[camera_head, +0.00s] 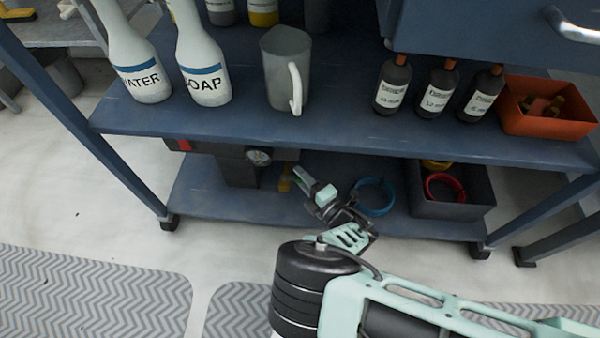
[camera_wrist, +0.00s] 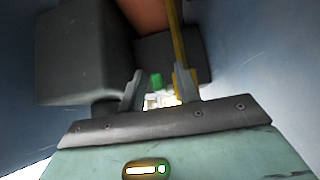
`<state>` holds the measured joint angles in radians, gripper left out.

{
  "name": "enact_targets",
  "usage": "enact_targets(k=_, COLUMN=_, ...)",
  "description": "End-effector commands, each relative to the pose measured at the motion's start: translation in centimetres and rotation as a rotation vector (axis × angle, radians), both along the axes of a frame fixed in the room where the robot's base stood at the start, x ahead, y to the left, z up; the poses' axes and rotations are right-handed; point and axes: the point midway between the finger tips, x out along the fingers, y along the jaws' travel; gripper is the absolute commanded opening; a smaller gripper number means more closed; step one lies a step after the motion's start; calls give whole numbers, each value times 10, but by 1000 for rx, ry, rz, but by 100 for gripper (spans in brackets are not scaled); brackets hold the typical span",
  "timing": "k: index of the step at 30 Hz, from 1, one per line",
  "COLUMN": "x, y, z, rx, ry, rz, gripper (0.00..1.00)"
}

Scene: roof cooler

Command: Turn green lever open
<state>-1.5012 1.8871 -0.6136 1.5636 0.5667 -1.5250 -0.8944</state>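A small green piece (camera_wrist: 157,81), likely the lever, shows in the wrist view between my fingers. Its full shape and angle are hidden. I cannot make it out in the head view. My gripper (camera_wrist: 160,76) is open, with its two fingers apart on either side of the green piece; I cannot tell whether either touches it. A yellow bar (camera_wrist: 174,40) runs along the right finger. In the head view my gripper (camera_head: 313,183) reaches under the middle shelf, beside a dark unit with a round gauge (camera_head: 259,156).
The dark unit's grey block (camera_wrist: 85,50) fills the wrist view's upper left. A blue ring (camera_head: 375,196) lies right of my gripper, and a dark bin (camera_head: 453,205) with a red ring stands beyond. The middle shelf (camera_head: 330,128), carrying bottles and a jug, hangs above my gripper.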

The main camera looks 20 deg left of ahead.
Motion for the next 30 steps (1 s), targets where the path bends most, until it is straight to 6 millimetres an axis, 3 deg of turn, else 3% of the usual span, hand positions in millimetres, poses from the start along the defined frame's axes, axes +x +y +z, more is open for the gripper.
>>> enact_targets(k=5, x=0, y=0, z=0, rx=0, ry=0, rz=0, gripper=30)
enact_targets(k=8, x=0, y=0, z=0, rx=0, ry=0, rz=0, gripper=2)
enact_targets(k=9, x=0, y=0, z=0, rx=0, ry=0, rz=0, gripper=0)
enact_targets(k=20, x=-1, y=0, z=1, rx=5, ry=-1, rz=-34, gripper=0)
enact_targets(k=30, x=-12, y=0, z=0, rx=8, ry=2, rz=-247, gripper=0)
